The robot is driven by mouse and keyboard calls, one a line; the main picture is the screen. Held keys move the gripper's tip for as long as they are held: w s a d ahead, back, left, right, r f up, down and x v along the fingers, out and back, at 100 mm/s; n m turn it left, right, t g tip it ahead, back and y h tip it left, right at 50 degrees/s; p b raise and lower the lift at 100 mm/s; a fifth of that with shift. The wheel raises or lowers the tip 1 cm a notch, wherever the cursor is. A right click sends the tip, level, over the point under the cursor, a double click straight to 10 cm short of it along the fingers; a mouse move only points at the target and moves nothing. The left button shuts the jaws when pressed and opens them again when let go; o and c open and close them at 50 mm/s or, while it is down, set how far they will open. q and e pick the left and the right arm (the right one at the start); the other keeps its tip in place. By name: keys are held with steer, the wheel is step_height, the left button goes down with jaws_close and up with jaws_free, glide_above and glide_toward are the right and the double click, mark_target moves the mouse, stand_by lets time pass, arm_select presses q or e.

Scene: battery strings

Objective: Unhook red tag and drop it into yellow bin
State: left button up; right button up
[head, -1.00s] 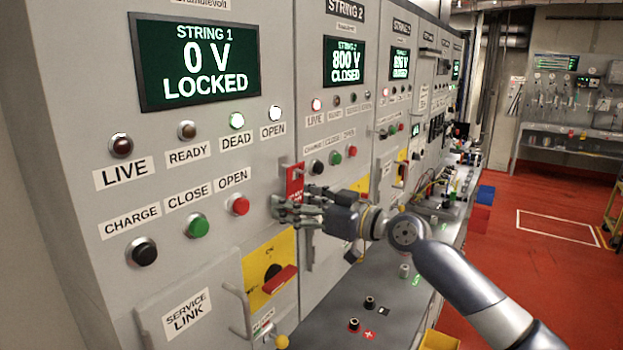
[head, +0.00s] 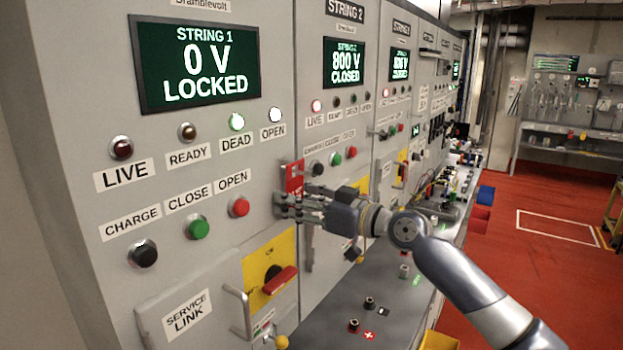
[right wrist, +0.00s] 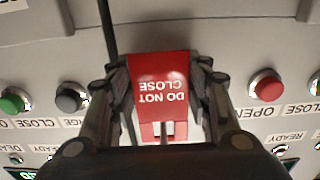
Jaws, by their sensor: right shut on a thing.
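The red tag (head: 293,180) hangs on the grey cabinet face, just right of the String 1 OPEN button. In the right wrist view the tag (right wrist: 158,85) reads "DO NOT CLOSE" upside down and sits between my fingers. My right gripper (head: 285,205) is shut on the tag's lower part at the panel; it also shows in the right wrist view (right wrist: 165,100). Whether the tag is still on its hook I cannot tell. A yellow bin (head: 438,341) is partly cut off at the bottom edge. My left gripper is not in view.
A grey bench (head: 395,318) with black and red terminals runs below the cabinets. A red rotary handle (head: 279,281) on a yellow plate and a grey bar handle (head: 240,312) stick out below the tag. Blue (head: 486,195) and red (head: 480,218) bins stand farther back.

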steer(key=shift+d+r, duration=0.1)
steer(key=shift+d, duration=0.05)
stand_by(0.3)
steer(key=b+v, duration=0.2)
steer(key=v, duration=0.6)
steer(key=shift+s+d, duration=0.25)
steer(key=shift+s, duration=0.05)
stand_by(1.1)
stand_by(1.4)
